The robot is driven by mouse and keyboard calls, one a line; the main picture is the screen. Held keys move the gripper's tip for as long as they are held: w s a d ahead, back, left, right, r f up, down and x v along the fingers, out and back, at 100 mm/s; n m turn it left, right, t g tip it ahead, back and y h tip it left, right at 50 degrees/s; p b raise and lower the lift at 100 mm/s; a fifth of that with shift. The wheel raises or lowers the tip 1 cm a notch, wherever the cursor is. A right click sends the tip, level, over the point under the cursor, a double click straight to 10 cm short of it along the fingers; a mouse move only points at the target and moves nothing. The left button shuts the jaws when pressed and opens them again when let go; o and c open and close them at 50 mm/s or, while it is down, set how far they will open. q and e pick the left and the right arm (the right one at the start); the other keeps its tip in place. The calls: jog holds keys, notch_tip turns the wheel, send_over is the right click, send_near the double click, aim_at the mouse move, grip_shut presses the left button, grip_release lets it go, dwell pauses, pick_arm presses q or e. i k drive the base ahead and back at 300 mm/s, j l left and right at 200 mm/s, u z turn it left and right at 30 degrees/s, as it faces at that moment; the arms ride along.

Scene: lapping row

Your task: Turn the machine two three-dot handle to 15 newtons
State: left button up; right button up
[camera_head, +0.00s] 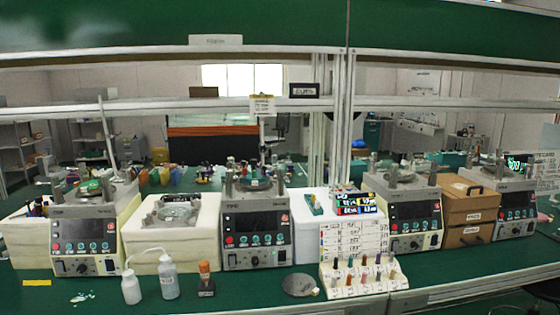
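Several lapping machines stand in a row on the green bench (235,292): a leftmost machine (60,244), a second machine from the left (228,222), a third machine (396,214) and one at the far right (496,203). Each has a dark front panel with buttons and a round platen area on top. I cannot read any machine number. The second machine's upper fixture (255,181) shows greenish and metal parts, but a three-dot handle is too small to make out. No force value is readable. Neither of my grippers is in view.
In front are two white bottles (131,289) (169,281), an orange-capped bottle (205,279), a dark disc (299,285) and a white rack (345,284) of colored pegs. Brown drawers (466,215) stand between the right machines. A metal shelf frame (342,130) rises behind.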

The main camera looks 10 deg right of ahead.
aim_at(274, 159)
jog(key=i+u, duration=0.15)
jog(key=i, duration=0.3)
jog(key=i+l+u, duration=0.15)
jog(key=i, duration=0.25)
jog(key=i+l+u, duration=0.15)
jog(key=i, duration=0.3)
